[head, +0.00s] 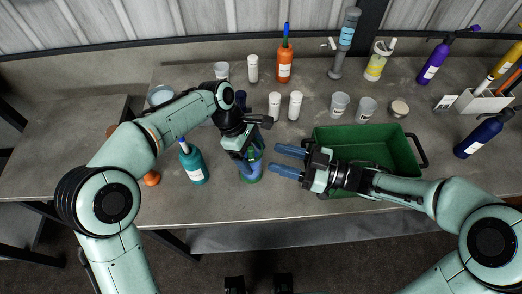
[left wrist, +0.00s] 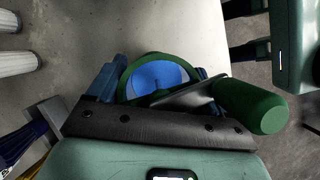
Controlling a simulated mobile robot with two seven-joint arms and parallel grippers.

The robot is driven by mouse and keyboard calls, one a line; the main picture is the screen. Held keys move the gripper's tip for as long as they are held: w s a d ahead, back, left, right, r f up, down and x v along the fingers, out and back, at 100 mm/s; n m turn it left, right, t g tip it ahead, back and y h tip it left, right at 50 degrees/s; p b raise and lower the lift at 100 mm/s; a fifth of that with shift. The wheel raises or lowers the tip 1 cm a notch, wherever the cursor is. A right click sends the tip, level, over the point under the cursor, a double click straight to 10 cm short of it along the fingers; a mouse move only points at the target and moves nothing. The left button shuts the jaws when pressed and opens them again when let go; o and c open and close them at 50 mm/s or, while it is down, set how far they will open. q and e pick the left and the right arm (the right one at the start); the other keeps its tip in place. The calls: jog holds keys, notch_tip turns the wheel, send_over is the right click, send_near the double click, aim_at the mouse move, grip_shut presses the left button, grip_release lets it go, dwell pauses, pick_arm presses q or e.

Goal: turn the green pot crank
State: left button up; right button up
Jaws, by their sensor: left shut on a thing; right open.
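The green pot (head: 252,178) stands upright near the table's front edge, partly hidden by my left gripper (head: 247,166). From above in the left wrist view, it shows as a green rim around a blue round face (left wrist: 158,76). Its crank has a dark flat arm and a thick green handle (left wrist: 252,106) reaching right, close to the camera. The left gripper (left wrist: 155,78) is shut, its blue fingers on opposite sides of the green rim; the exact contact is hidden. My right gripper (head: 288,161) is open and empty, right of the pot, its fingers pointing towards it.
A green crate (head: 345,134) stands right of the pot, behind my right gripper. A teal bottle (head: 194,165) stands to the left. White-capped containers (head: 274,106) and cups (head: 340,104) stand behind. Bare tabletop lies along the front edge.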

aim_at(250, 147)
jog(key=shift+x, duration=2.75)
grip_shut()
